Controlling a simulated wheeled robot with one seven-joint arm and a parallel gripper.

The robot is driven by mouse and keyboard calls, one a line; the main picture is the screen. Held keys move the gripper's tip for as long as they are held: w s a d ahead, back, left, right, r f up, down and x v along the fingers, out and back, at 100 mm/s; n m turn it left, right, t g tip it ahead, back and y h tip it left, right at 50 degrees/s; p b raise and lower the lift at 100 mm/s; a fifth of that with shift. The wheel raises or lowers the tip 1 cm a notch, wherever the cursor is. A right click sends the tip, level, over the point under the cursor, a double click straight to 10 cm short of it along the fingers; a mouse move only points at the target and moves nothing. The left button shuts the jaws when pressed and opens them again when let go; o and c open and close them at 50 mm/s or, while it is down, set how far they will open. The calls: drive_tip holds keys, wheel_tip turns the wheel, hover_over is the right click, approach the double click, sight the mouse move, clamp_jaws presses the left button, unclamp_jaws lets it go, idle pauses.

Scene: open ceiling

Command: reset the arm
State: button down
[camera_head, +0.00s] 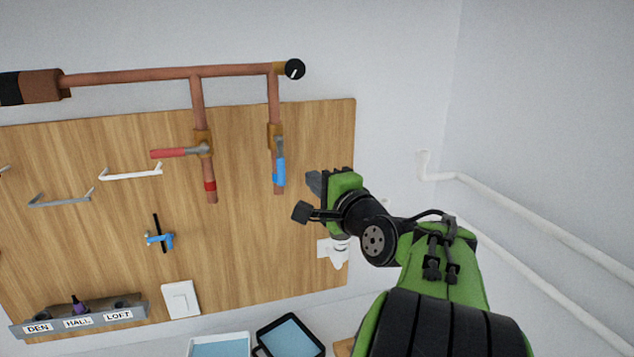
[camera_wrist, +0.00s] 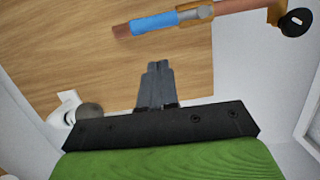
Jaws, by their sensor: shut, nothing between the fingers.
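My green and black arm reaches up from the lower right in the head view. My gripper (camera_head: 313,183) is shut and empty, in front of the right part of the wooden board, just right of the blue valve handle (camera_head: 279,171). In the wrist view the closed fingers (camera_wrist: 157,85) point at bare wood. The blue handle (camera_wrist: 155,22) lies beyond the fingertips there, apart from them.
Copper pipes (camera_head: 135,76) run along the top of the wooden board (camera_head: 240,240). A red-handled valve (camera_head: 180,152) sticks out left. A white fitting (camera_head: 338,250) is at the board's lower right. White pipes (camera_head: 520,210) line the right wall. Trays (camera_head: 290,337) stand below.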

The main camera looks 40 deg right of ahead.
drive_tip(key=b+v, duration=0.2)
drive_tip(key=v, duration=0.8)
drive_tip(key=w+a+f+n+g+y, duration=0.2)
drive_tip(key=a+f+n+g+y, duration=0.1)
drive_tip(key=a+f+n, duration=0.4)
drive_tip(key=w+a+f+n+g+y, duration=0.25)
drive_tip(key=a+f+n, duration=0.2)
drive_tip(key=a, duration=0.55)
drive_tip(key=s+a+f+n+g+b, duration=0.1)
drive_tip(key=s+a+f+n+g, duration=0.5)
drive_tip(key=s+f+n, duration=0.4)
drive_tip(key=shift+s+a+f, duration=0.6)
drive_tip(key=shift+s+a, duration=0.15)
drive_tip(key=shift+s, duration=0.05)
